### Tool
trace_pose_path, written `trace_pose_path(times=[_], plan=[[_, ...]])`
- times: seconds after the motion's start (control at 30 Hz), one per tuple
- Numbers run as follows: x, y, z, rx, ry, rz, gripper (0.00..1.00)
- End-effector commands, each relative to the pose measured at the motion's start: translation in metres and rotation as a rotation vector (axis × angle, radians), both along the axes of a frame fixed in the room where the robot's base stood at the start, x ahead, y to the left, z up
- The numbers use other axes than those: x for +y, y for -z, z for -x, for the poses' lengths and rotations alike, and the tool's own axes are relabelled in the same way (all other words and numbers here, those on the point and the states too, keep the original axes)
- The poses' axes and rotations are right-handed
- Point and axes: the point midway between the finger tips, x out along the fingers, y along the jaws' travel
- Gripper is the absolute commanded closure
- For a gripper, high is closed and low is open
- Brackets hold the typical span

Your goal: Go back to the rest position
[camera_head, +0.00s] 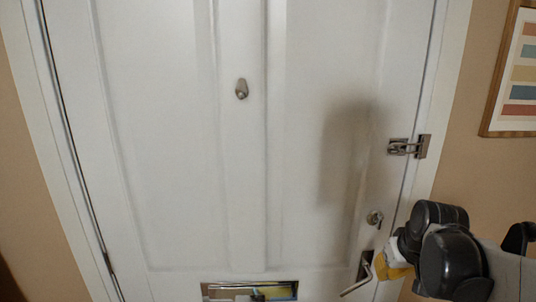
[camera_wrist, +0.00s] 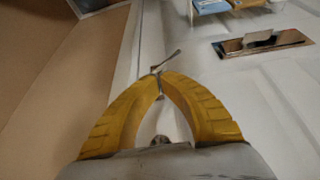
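My gripper's two curved yellow fingers (camera_wrist: 158,80) show in the wrist view, with their tips together and an empty gap between the finger bodies. A metal door handle (camera_wrist: 166,63) shows just beyond the tips; I cannot tell whether they touch it. In the head view, my dark arm reaches in from the lower right. The yellow part of my gripper (camera_head: 393,266) is close beside the door's lever handle (camera_head: 366,268) and partly hidden by the arm.
A white panelled door (camera_head: 170,150) fills the head view, with a latch (camera_head: 408,147), a lock (camera_head: 374,218), a small knob (camera_head: 242,89) and a metal letter slot (camera_head: 215,291). A framed striped picture (camera_head: 516,75) hangs on the beige wall at the right.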

Motion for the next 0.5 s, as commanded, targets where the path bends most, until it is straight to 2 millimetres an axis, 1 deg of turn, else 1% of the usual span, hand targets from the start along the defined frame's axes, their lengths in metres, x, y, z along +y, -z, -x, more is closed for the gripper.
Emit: trace_pose_path(times=[0.03,0.1,0.2,0.3,0.4,0.5], plan=[[0.019,0.010,0.018,-0.017,-0.006,0.004,1.00],[0.040,0.013,0.040,-0.043,-0.008,0.005,1.00],[0.066,0.022,0.072,-0.081,-0.010,0.005,1.00],[0.085,0.036,0.100,-0.116,-0.012,0.000,1.00],[0.098,0.049,0.122,-0.145,-0.014,-0.008,1.00],[0.106,0.058,0.134,-0.165,-0.016,-0.013,1.00]])
